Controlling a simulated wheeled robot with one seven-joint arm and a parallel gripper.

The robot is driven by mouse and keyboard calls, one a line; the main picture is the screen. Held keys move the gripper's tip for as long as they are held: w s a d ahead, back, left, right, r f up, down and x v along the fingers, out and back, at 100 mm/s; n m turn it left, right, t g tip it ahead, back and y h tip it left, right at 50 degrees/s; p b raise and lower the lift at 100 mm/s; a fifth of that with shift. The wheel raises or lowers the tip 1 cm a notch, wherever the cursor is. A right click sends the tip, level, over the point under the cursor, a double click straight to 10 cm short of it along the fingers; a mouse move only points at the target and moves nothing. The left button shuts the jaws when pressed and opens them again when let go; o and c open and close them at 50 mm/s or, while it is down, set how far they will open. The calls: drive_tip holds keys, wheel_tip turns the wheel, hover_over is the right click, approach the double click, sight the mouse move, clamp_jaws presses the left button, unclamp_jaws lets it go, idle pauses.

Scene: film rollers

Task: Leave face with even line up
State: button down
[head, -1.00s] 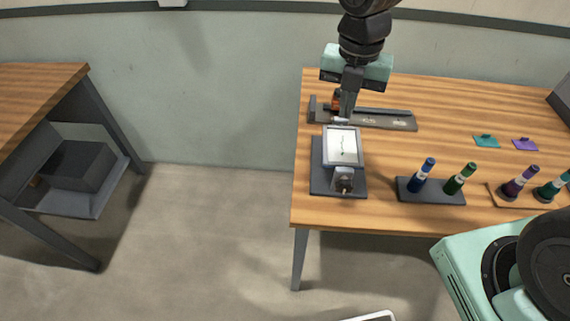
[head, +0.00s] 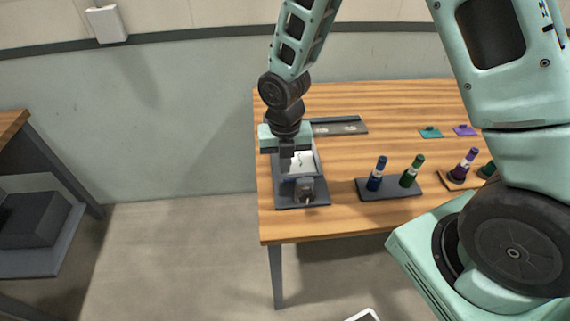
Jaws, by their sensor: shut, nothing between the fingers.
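A grey-framed panel with a white face (head: 304,160) stands on a dark base (head: 327,192) near the table's left edge. A small dark mark shows on the face, but it is too small to tell whether its line is even. A small grey metal part (head: 305,190) sits at the panel's near end. My gripper (head: 287,168) is shut and empty, pointing down at the left part of the panel and hiding some of it. I cannot tell whether it touches the panel.
A dark rail (head: 350,126) lies behind the panel. To the right, a dark tray (head: 392,190) holds a blue roller (head: 377,173) and a green roller (head: 412,171). A teal tag (head: 431,132) and a purple tag (head: 464,130) lie farther back.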

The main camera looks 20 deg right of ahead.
sight(287, 193)
drive_tip(key=shift+f, duration=0.7)
drive_tip(key=shift+w+a+f+h, duration=0.1)
drive_tip(key=shift+a+f+h, duration=0.15)
drive_tip(key=shift+h, duration=0.35)
drive_tip(key=shift+a+f+g+h+p, duration=0.2)
drive_tip(key=shift+f+g+h, duration=0.1)
drive_tip(key=shift+h, duration=0.3)
drive_tip(key=shift+a+f+g+h+p, duration=0.1)
drive_tip(key=shift+f+g+h+p, duration=0.15)
drive_tip(key=shift+h, duration=0.35)
drive_tip(key=f+h, duration=0.1)
drive_tip(key=g+h, duration=0.1)
drive_tip(key=h, duration=0.1)
drive_tip(key=f+h, duration=0.1)
drive_tip(key=shift+w+a+f+g, duration=0.15)
drive_tip(key=shift+a+f+g, duration=0.05)
drive_tip(key=shift+f+g, duration=0.1)
drive_tip(key=f+h+b, duration=0.1)
drive_tip(key=h, duration=0.1)
drive_tip(key=f+g+h, duration=0.1)
drive_tip(key=shift+d+h+b, duration=0.2)
drive_tip(key=shift+h+b, duration=0.2)
drive_tip(key=shift+s+d+f+b, duration=0.25)
drive_tip(key=shift+d+f+b, duration=0.3)
drive_tip(key=shift+f+b, duration=0.35)
drive_tip(key=shift+d+f+g+h+b, duration=0.15)
drive_tip(key=shift+d+g+h+b, duration=0.15)
drive_tip(key=shift+h, duration=0.4)
drive_tip(key=shift+s+a, duration=0.1)
